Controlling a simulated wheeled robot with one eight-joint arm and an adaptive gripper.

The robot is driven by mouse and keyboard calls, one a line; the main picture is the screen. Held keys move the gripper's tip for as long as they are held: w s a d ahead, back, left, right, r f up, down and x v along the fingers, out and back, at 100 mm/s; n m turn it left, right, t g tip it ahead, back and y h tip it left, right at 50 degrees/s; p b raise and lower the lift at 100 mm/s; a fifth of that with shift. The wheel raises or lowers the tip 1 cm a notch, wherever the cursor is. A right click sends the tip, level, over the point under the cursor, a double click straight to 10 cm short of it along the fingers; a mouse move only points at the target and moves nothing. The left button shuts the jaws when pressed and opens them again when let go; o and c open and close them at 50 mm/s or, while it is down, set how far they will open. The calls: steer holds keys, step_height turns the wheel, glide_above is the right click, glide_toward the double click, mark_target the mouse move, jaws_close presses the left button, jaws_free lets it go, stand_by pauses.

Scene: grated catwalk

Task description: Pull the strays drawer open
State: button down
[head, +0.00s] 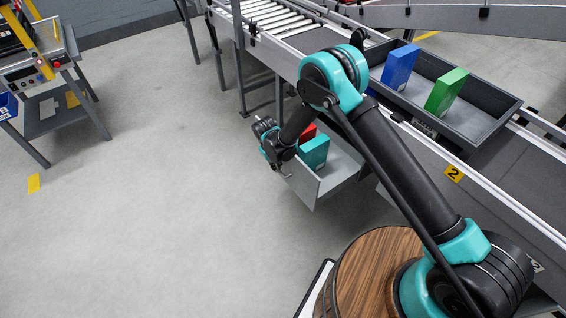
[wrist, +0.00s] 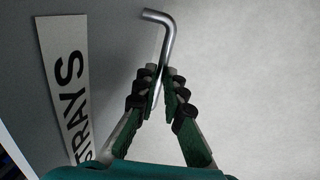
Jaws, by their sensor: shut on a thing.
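The strays drawer (head: 338,178) is a grey box hanging under the conveyor, and it stands pulled out with its inside showing in the head view. A teal box (head: 314,153) and a red box, partly hidden by my arm, are in it. In the wrist view the drawer front carries a white label (wrist: 70,85) reading "STRAYS". A bent silver handle (wrist: 166,38) stands out from that front. My gripper (wrist: 160,78) is shut on the handle, with its fingertips on both sides of the bar. In the head view my gripper (head: 283,170) is at the drawer's front.
A dark tray (head: 476,128) with a blue box (head: 400,67) and a green box (head: 446,92) sits on the conveyor above. A grey workstand (head: 50,85) is at the far left. The floor (head: 150,200) left of the drawer is clear.

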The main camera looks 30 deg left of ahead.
steer(key=shift+s+a, duration=0.25)
steer(key=shift+s, duration=0.25)
steer(key=c, duration=1.9)
jaws_free()
steer(key=r, duration=0.4)
steer(key=s+r, duration=0.1)
steer(key=r, duration=0.3)
steer(key=s+r, duration=0.1)
steer(key=r, duration=0.2)
steer(key=shift+a+r, duration=0.4)
